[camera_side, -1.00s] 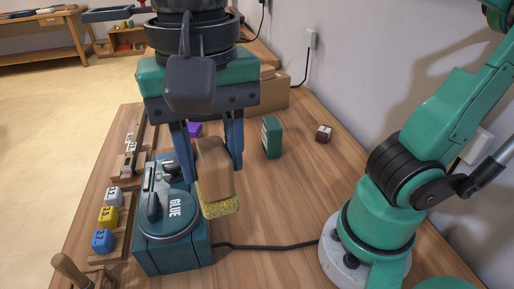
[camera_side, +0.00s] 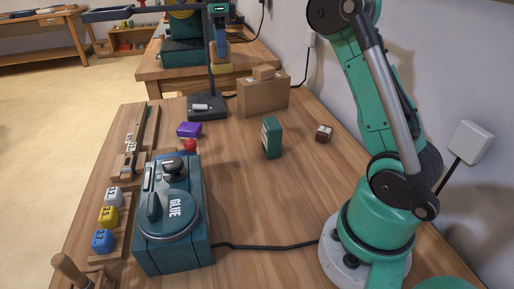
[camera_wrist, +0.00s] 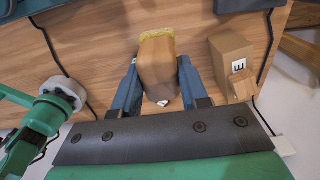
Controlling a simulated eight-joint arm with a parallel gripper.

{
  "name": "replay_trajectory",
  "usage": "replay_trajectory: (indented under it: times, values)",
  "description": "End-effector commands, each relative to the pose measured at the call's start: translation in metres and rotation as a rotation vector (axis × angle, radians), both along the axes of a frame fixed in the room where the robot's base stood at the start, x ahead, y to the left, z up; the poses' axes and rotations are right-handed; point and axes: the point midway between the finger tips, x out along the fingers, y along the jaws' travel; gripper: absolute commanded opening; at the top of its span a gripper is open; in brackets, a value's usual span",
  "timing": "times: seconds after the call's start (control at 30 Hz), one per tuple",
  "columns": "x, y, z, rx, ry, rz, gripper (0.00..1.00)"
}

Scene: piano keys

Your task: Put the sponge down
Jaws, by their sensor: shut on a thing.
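The sponge has a tan block-shaped body and a yellow sponge face. In the wrist view its body (camera_wrist: 157,72) sits between the two blue fingers of my gripper (camera_wrist: 158,82), with the yellow edge showing at the far end. My gripper is shut on the tan body. In the side view my gripper (camera_side: 218,46) is small, far back and seen edge-on, and the sponge (camera_side: 220,69) hangs below it with the yellow side down. It appears raised in front of the rear bench; its exact height above the wood cannot be told.
A cardboard box (camera_side: 263,96) stands close by, right of the sponge in the wrist view. A black stand (camera_side: 208,106) with an upright pole is near it. A teal glue box (camera_side: 172,225), a green block (camera_side: 271,138) and a purple block (camera_side: 189,130) are nearer.

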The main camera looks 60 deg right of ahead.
Motion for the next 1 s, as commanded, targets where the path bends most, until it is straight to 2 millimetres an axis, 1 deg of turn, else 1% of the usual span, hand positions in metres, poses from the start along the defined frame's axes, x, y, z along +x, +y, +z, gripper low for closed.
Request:
replay_trajectory:
  times: [0.17,0.37,0.5,0.6,0.7,0.87,1.0]
  values:
    - [0.000,-0.001,-0.026,0.000,0.000,-0.006,0.00]
    - [0.000,-0.001,-0.073,0.000,0.000,-0.004,0.00]
    - [0.000,-0.001,-0.109,0.000,0.000,-0.003,0.00]
    - [0.000,-0.001,-0.133,0.000,0.000,-0.003,0.00]
    - [0.000,-0.001,-0.149,0.000,0.000,-0.003,0.00]
    - [0.000,-0.001,-0.163,0.000,0.000,-0.003,0.00]
    - [0.000,-0.001,-0.184,0.000,0.000,-0.003,0.00]
